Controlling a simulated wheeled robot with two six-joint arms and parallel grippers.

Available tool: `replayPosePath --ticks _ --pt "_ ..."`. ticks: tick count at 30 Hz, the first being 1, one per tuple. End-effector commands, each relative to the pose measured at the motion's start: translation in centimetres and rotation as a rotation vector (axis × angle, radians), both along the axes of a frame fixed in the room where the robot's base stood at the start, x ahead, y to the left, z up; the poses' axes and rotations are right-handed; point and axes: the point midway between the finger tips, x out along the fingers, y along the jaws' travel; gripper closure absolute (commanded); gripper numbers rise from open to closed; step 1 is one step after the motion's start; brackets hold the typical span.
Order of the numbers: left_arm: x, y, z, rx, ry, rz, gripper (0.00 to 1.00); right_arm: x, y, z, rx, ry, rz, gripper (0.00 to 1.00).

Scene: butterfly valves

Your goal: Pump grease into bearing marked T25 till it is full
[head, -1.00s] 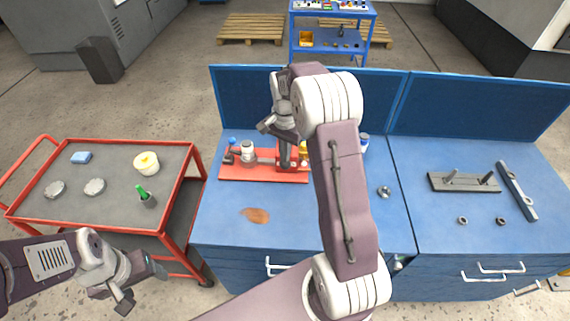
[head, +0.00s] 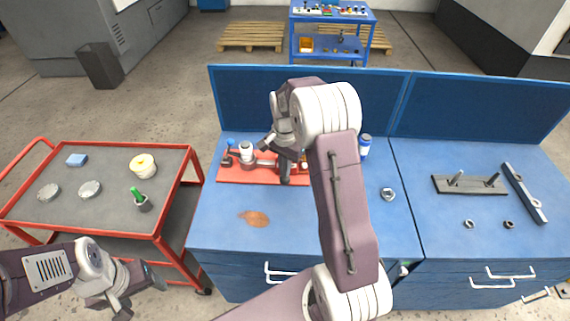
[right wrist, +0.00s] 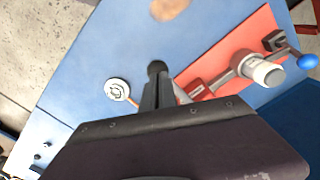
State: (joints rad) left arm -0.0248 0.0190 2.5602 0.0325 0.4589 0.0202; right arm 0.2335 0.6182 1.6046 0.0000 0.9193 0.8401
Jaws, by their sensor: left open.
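A red plate (head: 228,174) lies on the left blue bench. It carries a grey assembly with a white-capped cylinder (head: 246,150) and a blue ball knob (head: 230,142). The cylinder (right wrist: 262,71) and blue knob (right wrist: 307,61) also show in the right wrist view. My right gripper (head: 284,172) is over the plate's middle. In the right wrist view its fingers (right wrist: 157,92) are close together around a dark round-ended handle (right wrist: 157,67). My right arm hides the plate's right part. I cannot read a T25 mark. My left gripper (head: 140,291) is open and empty, low at the left.
A red cart (head: 108,146) at the left holds a yellow-white tub (head: 142,165), a green-handled tool in a cup (head: 138,196) and two discs. A silver ring-shaped part (head: 387,193) and a blue-white bottle (head: 365,146) stand right of my arm. Blue panels (head: 470,112) close the back.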

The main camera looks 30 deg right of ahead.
Motion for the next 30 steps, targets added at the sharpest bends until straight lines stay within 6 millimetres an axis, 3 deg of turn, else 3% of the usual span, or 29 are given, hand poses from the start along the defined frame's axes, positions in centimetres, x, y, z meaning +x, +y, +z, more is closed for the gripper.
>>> replayPosePath --ticks 3,12,30 --pt "0.0 0.0 2.6 0.000 -0.001 0.000 0.32 0.2 -0.2 2.4 0.000 0.000 0.000 1.00" --pt "0.0 0.0 6.9 0.000 -0.001 0.000 0.32 0.8 -0.5 6.7 0.001 0.000 0.000 1.00" --pt "0.0 0.0 6.6 0.000 0.000 0.000 0.32 0.9 -0.5 6.4 0.000 0.001 0.000 1.00"
